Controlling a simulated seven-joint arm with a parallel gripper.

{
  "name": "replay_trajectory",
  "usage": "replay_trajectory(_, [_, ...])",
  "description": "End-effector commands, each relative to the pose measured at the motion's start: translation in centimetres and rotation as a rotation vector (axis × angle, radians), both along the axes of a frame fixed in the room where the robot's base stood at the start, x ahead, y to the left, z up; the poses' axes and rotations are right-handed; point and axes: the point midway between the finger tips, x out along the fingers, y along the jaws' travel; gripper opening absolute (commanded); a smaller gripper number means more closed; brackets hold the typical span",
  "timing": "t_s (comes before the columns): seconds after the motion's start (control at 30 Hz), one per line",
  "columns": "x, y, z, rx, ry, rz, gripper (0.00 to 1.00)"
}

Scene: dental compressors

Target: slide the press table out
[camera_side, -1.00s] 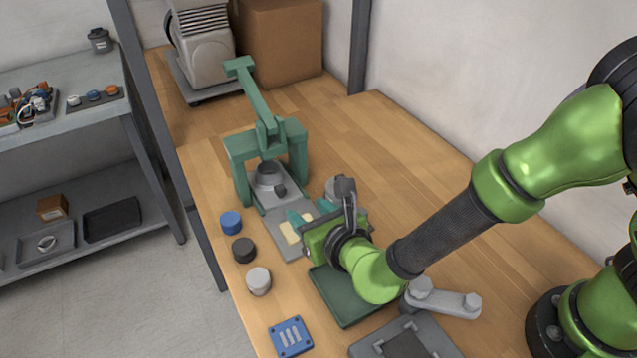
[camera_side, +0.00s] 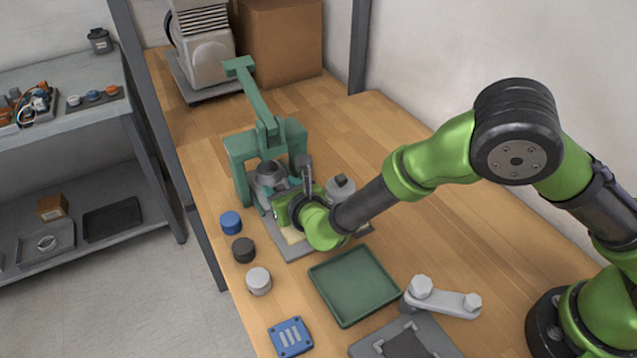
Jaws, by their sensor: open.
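The green press (camera_side: 265,145) stands on the wooden bench with its lever raised up to the back left. Its grey press table (camera_side: 290,247) extends from under the arch toward the front, with a grey cylindrical part (camera_side: 269,174) on it beneath the arch. My gripper (camera_side: 268,197) is at the front of the press, its fingers pointing toward the arch and close to the grey part. The gripper is open; my wrist hides much of the table and whether the fingers touch anything.
An empty green tray (camera_side: 354,286) lies in front of the press. Blue (camera_side: 231,222), black (camera_side: 243,249) and light grey (camera_side: 258,280) caps line the left edge. A grey knobbed part (camera_side: 341,188) stands right of my gripper. A wrench-like grey piece (camera_side: 440,298) lies front right.

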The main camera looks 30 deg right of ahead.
Motion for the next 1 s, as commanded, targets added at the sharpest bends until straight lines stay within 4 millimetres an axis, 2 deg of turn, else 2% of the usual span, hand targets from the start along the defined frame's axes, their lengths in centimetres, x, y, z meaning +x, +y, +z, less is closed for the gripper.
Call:
replay_trajectory(0.07, [0.0,0.0,0.0,0.000,0.000,0.000,0.49])
replay_trajectory(0.1, [0.0,0.0,0.0,0.000,0.000,0.000,0.46])
replay_trajectory(0.4, [0.0,0.0,0.0,0.001,0.000,0.000,0.00])
replay_trajectory(0.73, [-0.5,0.1,0.0,0.001,0.000,0.001,0.00])
replay_trajectory(0.87, [-3.1,0.2,0.0,0.000,0.003,0.004,0.00])
replay_trajectory(1.0, [-7.0,0.2,0.0,0.000,0.003,0.005,0.00])
